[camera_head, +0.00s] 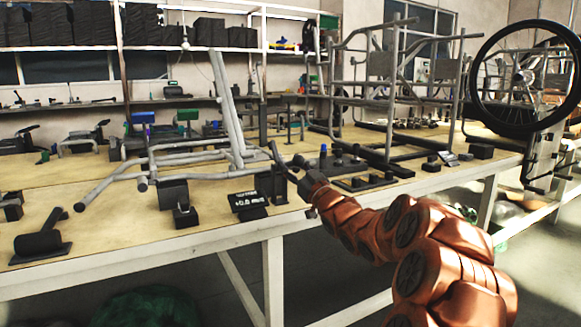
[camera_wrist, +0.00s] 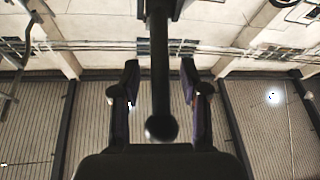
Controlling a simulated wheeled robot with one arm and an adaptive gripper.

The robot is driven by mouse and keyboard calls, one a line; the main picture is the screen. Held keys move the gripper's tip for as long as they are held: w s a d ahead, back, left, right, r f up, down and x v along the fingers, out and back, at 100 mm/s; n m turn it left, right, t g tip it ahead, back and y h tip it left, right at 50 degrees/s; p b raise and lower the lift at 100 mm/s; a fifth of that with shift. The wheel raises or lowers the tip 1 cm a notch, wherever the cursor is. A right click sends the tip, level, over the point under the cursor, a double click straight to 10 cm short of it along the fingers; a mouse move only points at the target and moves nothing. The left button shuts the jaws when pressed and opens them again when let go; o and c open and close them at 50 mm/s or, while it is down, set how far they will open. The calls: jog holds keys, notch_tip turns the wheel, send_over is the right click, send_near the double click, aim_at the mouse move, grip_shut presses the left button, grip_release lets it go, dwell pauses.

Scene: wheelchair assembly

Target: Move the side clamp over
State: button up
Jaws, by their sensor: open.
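My gripper (camera_head: 298,168) is at the front edge of the workbench, beside a black clamp block (camera_head: 272,184), which I take to be the side clamp. A thin dark lever (camera_head: 277,153) rises from the block toward my gripper. In the wrist view my gripper (camera_wrist: 160,68) is open, with one finger on each side. A dark bar with a round knob (camera_wrist: 161,128) lies between the fingers, with gaps on both sides. It looks like the clamp's handle. A grey tubular frame (camera_head: 190,158) lies on the bench left of the clamp. The exact fingertip contact is hidden in the head view.
Another black clamp (camera_head: 40,240) is at the front left. A dark plate with pegs (camera_head: 362,182) lies right of my gripper. An upright tube frame (camera_head: 390,90) and a large wheel (camera_head: 527,78) stand farther right.

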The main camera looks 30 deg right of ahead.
jog(key=shift+w+r, duration=0.15)
jog(key=shift+w, duration=0.15)
grip_shut()
dwell(0.3)
dwell(0.3)
